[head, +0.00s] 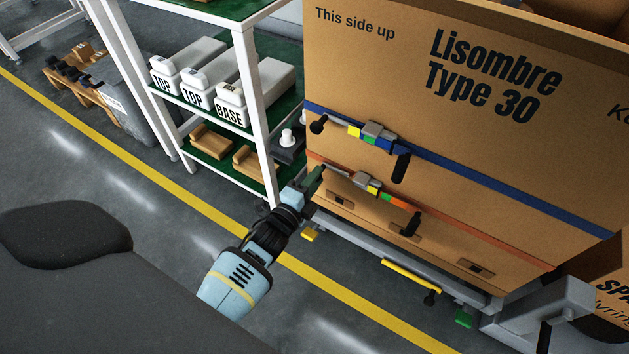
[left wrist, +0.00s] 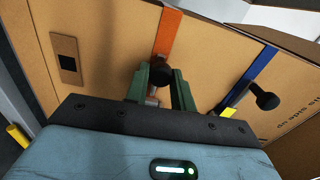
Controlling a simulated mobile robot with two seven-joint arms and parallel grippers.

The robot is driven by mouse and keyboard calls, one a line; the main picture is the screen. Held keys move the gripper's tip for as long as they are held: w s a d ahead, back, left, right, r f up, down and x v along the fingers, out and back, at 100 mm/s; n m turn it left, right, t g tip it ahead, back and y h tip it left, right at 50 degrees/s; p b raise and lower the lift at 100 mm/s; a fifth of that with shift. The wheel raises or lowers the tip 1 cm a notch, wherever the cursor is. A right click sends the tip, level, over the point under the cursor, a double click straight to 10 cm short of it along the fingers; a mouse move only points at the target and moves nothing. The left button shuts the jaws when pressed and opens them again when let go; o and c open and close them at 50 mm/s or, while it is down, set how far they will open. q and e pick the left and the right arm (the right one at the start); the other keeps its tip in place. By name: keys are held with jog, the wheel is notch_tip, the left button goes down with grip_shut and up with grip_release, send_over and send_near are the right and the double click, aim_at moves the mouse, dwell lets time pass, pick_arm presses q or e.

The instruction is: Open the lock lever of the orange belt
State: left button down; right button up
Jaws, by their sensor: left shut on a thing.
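The orange belt (head: 460,240) runs low across the big cardboard box (head: 480,150), with a grey buckle (head: 366,181) near the box's left edge. It also shows in the left wrist view (left wrist: 169,33). My left gripper (head: 318,178) is at the left end of this buckle. In the left wrist view its green fingers (left wrist: 160,82) are shut on the black knob of the lock lever (left wrist: 161,75), in front of the orange belt. In the head view the gripper hides that knob. A black handle (head: 411,225) hangs right of the buckle. My right gripper is not in view.
A blue belt (head: 480,173) with a similar buckle (head: 377,132) and black knob (head: 318,124) lies just above. A shelf (head: 262,135) with TOP and BASE boxes stands close on the left. A yellow bar (head: 410,273) sits below the box.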

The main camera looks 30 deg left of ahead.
pick_arm(q)
jog(key=shift+r+m, duration=0.15)
jog(key=shift+m, duration=0.15)
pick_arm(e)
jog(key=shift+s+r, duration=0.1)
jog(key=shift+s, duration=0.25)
pick_arm(q)
jog(key=c, duration=1.2)
grip_release()
jog(key=shift+s, duration=0.1)
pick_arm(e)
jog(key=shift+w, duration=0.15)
pick_arm(q)
jog(key=s+p, duration=0.1)
jog(key=s, duration=0.2)
jog(key=s+p, duration=0.1)
jog(key=s, duration=0.3)
jog(key=shift+s+a, duration=0.2)
jog(key=shift+s, duration=0.1)
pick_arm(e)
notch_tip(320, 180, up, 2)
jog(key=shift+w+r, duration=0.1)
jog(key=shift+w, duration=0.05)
